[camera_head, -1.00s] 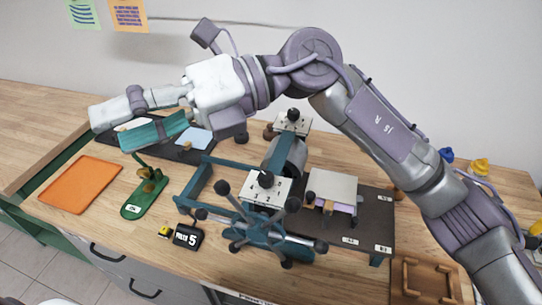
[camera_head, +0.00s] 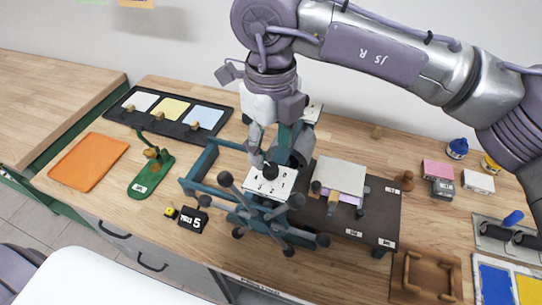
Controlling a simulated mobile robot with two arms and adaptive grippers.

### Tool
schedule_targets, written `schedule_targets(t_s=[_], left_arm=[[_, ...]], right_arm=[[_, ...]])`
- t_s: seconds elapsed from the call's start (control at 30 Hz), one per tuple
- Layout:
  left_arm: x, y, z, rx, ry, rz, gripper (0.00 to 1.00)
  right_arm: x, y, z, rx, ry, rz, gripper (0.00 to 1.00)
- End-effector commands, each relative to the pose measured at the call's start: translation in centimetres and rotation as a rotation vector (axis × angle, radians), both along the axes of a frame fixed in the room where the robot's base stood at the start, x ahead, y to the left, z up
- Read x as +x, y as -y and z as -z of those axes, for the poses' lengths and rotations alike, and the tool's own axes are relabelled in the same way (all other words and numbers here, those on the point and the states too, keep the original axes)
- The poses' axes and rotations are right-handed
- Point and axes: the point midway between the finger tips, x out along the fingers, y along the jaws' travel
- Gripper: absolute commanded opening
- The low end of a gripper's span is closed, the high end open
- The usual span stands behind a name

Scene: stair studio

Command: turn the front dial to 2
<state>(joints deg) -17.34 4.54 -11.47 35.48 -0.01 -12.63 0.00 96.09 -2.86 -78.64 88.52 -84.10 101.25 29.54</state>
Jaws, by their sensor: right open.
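The front dial (camera_head: 270,172) is a black knob on a white numbered plate (camera_head: 282,184), on top of the teal press with several ball-ended spokes. I cannot read which number it points to. My right gripper (camera_head: 274,154) points down from above, open, with its fingertips just over and behind the knob. I cannot tell whether they touch it. A second white plate (camera_head: 314,112) at the back is partly hidden behind my gripper. My left gripper is not in view.
The spoked wheel (camera_head: 262,215) stands in front of the plate. A black sign reading 5 (camera_head: 193,221) is at its left, and a grey block (camera_head: 341,175) at its right. An orange tray (camera_head: 89,162) and green stand (camera_head: 152,178) lie further left.

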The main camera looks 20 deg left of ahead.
Motion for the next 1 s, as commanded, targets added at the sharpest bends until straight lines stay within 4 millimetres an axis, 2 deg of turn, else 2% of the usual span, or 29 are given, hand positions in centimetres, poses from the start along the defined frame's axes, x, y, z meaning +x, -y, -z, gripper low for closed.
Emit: schedule_targets(t_s=[0.1,0.3,0.67,0.77,1.0], left_arm=[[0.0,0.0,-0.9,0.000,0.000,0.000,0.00],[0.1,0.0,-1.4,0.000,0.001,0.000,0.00],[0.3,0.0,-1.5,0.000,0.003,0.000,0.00],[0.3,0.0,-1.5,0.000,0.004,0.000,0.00],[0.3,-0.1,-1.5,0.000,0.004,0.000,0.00]], right_arm=[[0.0,0.0,2.1,-0.001,-0.003,-0.001,0.56],[0.0,0.0,4.4,0.002,-0.001,0.000,0.56],[0.0,0.0,5.1,0.002,0.001,0.000,0.56],[0.0,0.0,5.1,0.002,0.000,0.000,0.42],[0.0,0.0,5.1,0.002,0.000,0.000,0.02]])
